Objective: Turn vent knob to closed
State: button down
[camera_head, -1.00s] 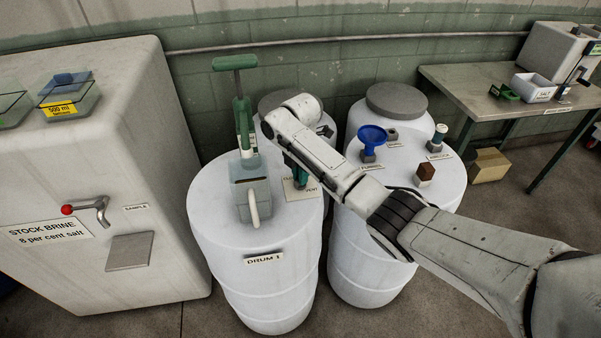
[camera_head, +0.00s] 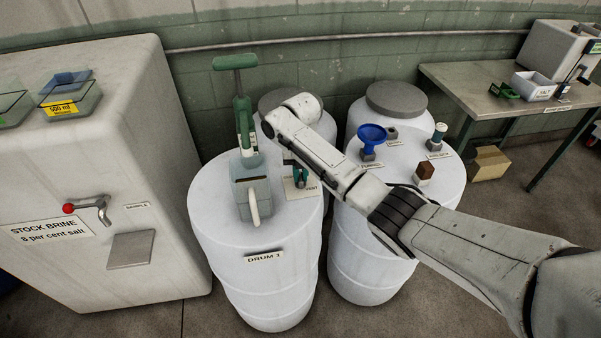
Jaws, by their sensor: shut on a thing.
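The white drum marked DRUM 1 (camera_head: 225,203) stands in the middle of the view. The vent label plate (camera_head: 297,191) lies on its top, right of the pump, and is partly covered. My gripper (camera_head: 297,178) points down at this plate and is shut on the vent knob. The knob is mostly hidden behind the fingers and my arm, so its angle cannot be read. My arm reaches in from the lower right, across the second drum.
The second drum (camera_head: 345,262) carries a blue funnel (camera_head: 372,135) and a brown block (camera_head: 425,171). A white brine tank (camera_head: 110,95) stands at left.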

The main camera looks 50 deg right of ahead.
aim_at(301, 176)
jog(key=shift+n, duration=0.7)
jog(key=c, duration=1.1)
grip_release()
jog(key=shift+r, duration=0.1)
notch_tip(301, 176, up, 11)
jog(key=shift+f+b, duration=0.2)
jog(key=shift+b, duration=0.4)
